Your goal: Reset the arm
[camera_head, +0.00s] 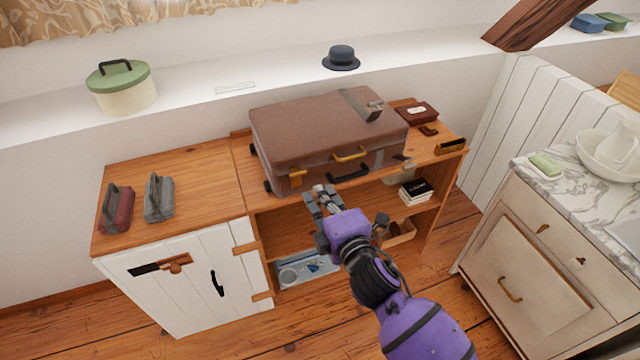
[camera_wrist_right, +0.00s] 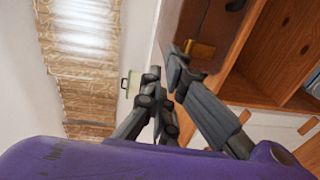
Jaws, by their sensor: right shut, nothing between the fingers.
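My right arm, purple and black, reaches in from the lower right in the head view. Its right gripper (camera_head: 322,195) is shut and empty in front of the brown suitcase (camera_head: 310,130), near its lower front edge. Whether it touches the suitcase I cannot tell. In the right wrist view the gripper's dark fingers (camera_wrist_right: 165,75) show, with the suitcase (camera_wrist_right: 205,25) behind them. My left gripper is not in view.
The suitcase lies on a wooden cabinet (camera_head: 205,185) with open shelves. A marble-topped washstand (camera_head: 530,245) stands at the right. Wooden floor (camera_head: 330,325) is clear in front.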

